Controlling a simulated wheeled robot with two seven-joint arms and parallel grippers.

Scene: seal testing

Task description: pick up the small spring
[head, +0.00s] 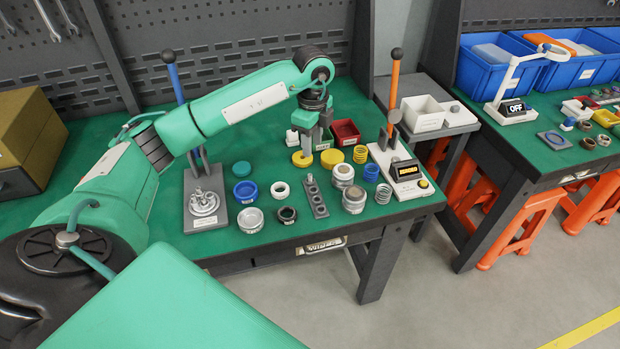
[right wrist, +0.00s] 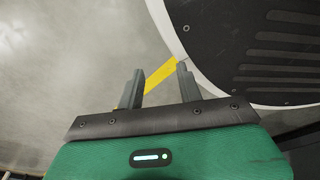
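Two spring-like coils stand on the green table in the head view. A yellow coil (head: 360,154) is right of my left gripper, and a pale blue coil (head: 383,193) stands nearer the table's right front. I cannot tell for certain which is the small spring. My left gripper (head: 307,148) points down over the table beside a yellow disc (head: 302,160), left of both coils. Its fingers are seen partly edge-on, so the gap between them is unclear, and no spring shows in it. My right gripper (right wrist: 160,88) has its fingers apart, with only floor beyond.
Yellow rings (head: 332,158), a blue ring (head: 249,190), metal parts (head: 354,199) and a grey holed block (head: 315,197) crowd the table. A press with an orange lever (head: 394,80) stands at right, one with a blue lever (head: 175,80) at left. A red bin (head: 345,132) is behind.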

